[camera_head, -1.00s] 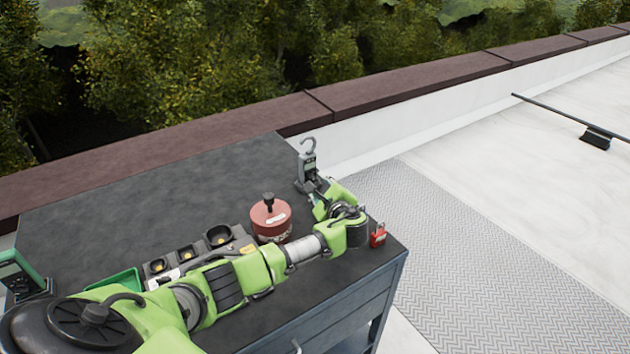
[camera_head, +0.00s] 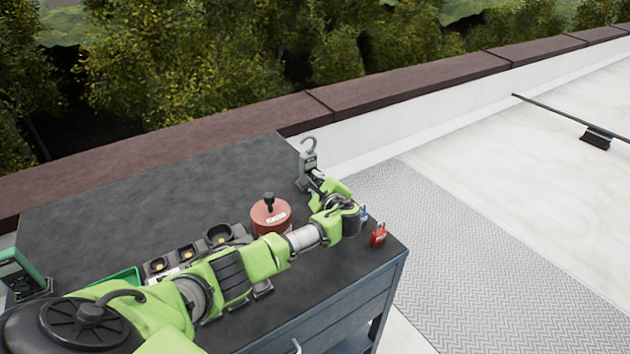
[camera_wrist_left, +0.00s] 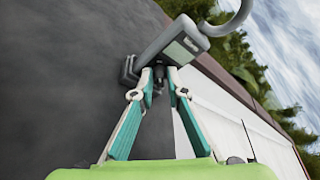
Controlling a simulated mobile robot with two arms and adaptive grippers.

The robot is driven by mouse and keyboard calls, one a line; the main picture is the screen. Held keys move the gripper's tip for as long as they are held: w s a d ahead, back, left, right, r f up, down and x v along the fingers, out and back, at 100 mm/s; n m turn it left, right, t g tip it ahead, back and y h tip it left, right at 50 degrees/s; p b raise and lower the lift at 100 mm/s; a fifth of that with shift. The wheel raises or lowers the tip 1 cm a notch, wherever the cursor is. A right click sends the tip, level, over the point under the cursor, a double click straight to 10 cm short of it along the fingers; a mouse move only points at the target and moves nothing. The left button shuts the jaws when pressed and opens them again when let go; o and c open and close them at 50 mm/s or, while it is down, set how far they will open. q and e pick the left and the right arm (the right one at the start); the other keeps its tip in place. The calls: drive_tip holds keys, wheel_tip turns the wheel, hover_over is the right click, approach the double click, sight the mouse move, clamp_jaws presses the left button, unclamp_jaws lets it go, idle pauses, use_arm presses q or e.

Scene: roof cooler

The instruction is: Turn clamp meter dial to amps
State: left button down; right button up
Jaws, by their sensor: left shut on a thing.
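The clamp meter (camera_head: 308,162) stands at the far right corner of the dark cart top, its grey hook-shaped jaw upward. In the left wrist view the clamp meter (camera_wrist_left: 180,48) is tilted in the picture, with its screen and curved jaw showing. My left gripper (camera_head: 312,178) reaches to the front of the meter. In the left wrist view its two teal-and-white fingers (camera_wrist_left: 158,77) close together on the small dark dial (camera_wrist_left: 159,74) below the screen. The dial's marking cannot be read. My right gripper is not in view.
A red round container (camera_head: 270,217) and a grey block with several round cups (camera_head: 187,253) stand beside my arm. A red padlock (camera_head: 378,236) and a blue one (camera_head: 363,214) lie near the cart's right edge. A green instrument (camera_head: 18,272) stands at left.

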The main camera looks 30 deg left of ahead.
use_arm(q)
drive_tip(key=shift+r+m+g+p, duration=0.25)
drive_tip(key=shift+m+g+p, duration=0.3)
drive_tip(key=shift+p, duration=0.45)
drive_tip(key=shift+w+d+m+g+p, duration=0.1)
drive_tip(key=shift+m+g+p, duration=0.25)
drive_tip(key=shift+m+p, duration=0.35)
drive_tip(key=shift+w+f+m+g+y, duration=0.15)
drive_tip(key=shift+m+g+y, duration=0.15)
drive_tip(key=shift+m+g, duration=0.6)
drive_tip(key=shift+m, duration=0.25)
drive_tip(key=c, duration=2)
unclamp_jaws()
drive_tip(key=shift+o, duration=0.2)
